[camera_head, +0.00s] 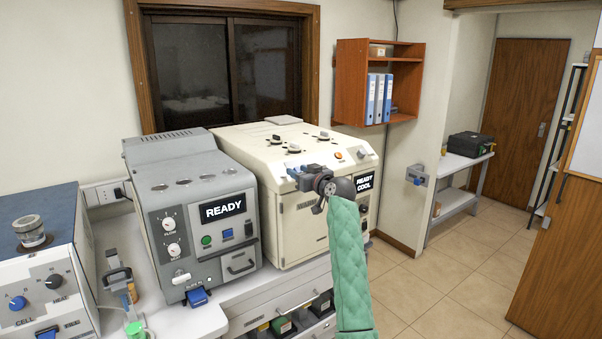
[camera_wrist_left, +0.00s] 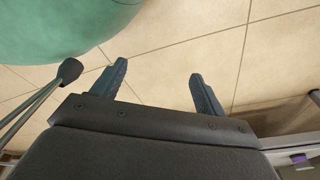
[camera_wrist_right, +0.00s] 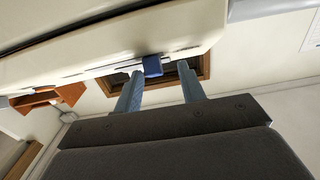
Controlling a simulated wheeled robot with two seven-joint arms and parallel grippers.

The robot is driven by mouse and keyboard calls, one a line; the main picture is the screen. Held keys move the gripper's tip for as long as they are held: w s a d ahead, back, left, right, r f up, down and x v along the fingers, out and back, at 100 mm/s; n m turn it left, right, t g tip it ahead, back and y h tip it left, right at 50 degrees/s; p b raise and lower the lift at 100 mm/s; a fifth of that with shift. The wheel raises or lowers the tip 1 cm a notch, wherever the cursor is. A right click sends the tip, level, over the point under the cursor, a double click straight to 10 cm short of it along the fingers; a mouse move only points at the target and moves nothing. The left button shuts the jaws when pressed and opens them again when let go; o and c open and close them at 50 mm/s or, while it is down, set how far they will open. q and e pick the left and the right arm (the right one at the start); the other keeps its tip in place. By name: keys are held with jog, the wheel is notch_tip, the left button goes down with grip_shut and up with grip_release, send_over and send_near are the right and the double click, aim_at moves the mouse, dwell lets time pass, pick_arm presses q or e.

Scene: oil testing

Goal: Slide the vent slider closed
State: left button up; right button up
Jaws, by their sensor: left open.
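The cream machine (camera_head: 270,155) with a READY COOL display stands right of centre in the head view. In the right wrist view, a small blue slider knob (camera_wrist_right: 152,66) sits on a pale strip along the machine's edge. My right gripper (camera_head: 300,175) is at the machine's upper front edge in the head view and hides part of it. In the right wrist view my right gripper (camera_wrist_right: 160,78) is open, with the knob between the lines of its fingertips; contact cannot be told. My left gripper (camera_wrist_left: 160,75) is open and empty above the tiled floor, outside the head view.
A grey machine (camera_head: 190,205) with a READY display stands left of the cream one. A blue-grey heater unit (camera_head: 40,265) is at the far left. A wooden wall shelf (camera_head: 350,85) holds blue binders. The floor (camera_head: 430,270) to the right is clear.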

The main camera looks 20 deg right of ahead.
pick_arm(q)
jog(key=w+d+r+b, duration=0.2)
jog(key=w+r+b, duration=0.1)
jog(key=w+r, duration=0.1)
jog(key=shift+w+d+r+b, duration=0.3)
jog(key=shift+w+d+b, duration=0.1)
jog(key=shift+w, duration=0.3)
pick_arm(e)
jog(key=v, duration=0.7)
jog(key=shift+s, duration=0.35)
jog(key=shift+d, duration=0.1)
